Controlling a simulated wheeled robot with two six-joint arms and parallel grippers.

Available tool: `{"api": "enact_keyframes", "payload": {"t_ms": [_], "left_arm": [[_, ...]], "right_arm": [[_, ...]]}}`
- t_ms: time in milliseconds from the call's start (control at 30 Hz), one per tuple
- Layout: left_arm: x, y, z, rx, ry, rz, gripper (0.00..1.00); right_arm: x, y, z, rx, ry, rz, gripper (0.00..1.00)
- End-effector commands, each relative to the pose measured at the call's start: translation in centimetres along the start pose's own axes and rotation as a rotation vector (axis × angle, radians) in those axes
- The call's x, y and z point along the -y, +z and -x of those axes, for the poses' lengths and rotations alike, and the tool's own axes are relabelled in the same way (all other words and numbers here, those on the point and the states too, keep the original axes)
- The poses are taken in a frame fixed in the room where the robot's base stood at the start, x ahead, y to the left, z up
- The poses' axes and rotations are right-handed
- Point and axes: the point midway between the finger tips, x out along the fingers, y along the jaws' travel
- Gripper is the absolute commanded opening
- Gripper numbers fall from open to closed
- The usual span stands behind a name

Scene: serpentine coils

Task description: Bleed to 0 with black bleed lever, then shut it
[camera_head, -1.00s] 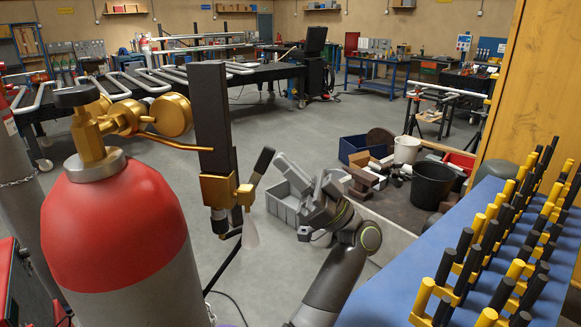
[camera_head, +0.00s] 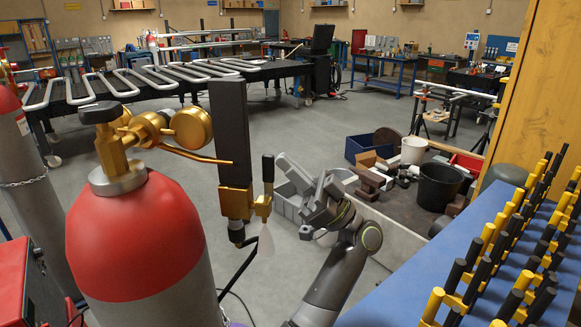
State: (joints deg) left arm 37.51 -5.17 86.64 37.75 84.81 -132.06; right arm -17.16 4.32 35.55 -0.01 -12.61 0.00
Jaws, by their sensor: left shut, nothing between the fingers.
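The black bleed lever (camera_head: 267,168) stands upright above a small brass valve (camera_head: 263,205). This valve is on the right side of a brass block under a tall black column (camera_head: 229,130). A pale whitish cone (camera_head: 265,242) shows below the valve, like escaping gas. My left gripper (camera_head: 287,165) is shut and empty, its fingertips just right of the lever; I cannot tell whether they touch it. A red-topped cylinder (camera_head: 135,235) carries a brass regulator with a round gauge (camera_head: 192,128); its dial face and reading are turned away. My right gripper is not in view.
A blue bench (camera_head: 400,300) with rows of black and yellow handles fills the lower right. Grey, blue and black bins (camera_head: 438,184) stand on the floor behind my gripper. A table of serpentine coils (camera_head: 130,85) is at back left. The middle floor is clear.

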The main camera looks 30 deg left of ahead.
Motion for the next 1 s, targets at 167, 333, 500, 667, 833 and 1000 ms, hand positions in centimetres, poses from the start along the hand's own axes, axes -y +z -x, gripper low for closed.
{"api": "enact_keyframes", "payload": {"t_ms": [167,333,500,667,833,1000], "left_arm": [[0.0,0.0,0.0,0.000,0.000,0.000,0.00],[0.0,0.0,0.1,0.000,0.000,0.000,0.00],[0.0,0.2,1.4,0.002,0.001,0.001,0.00],[-0.1,0.4,4.1,0.001,0.004,0.000,0.00],[0.0,0.4,7.3,0.001,0.003,0.001,0.00],[0.0,0.3,9.9,0.000,0.003,0.001,0.00]], "right_arm": [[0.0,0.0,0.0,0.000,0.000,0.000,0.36],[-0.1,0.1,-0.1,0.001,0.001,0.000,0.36],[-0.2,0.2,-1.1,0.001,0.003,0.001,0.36],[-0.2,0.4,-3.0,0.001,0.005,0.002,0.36],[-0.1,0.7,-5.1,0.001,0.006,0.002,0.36],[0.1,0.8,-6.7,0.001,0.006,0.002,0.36]]}}
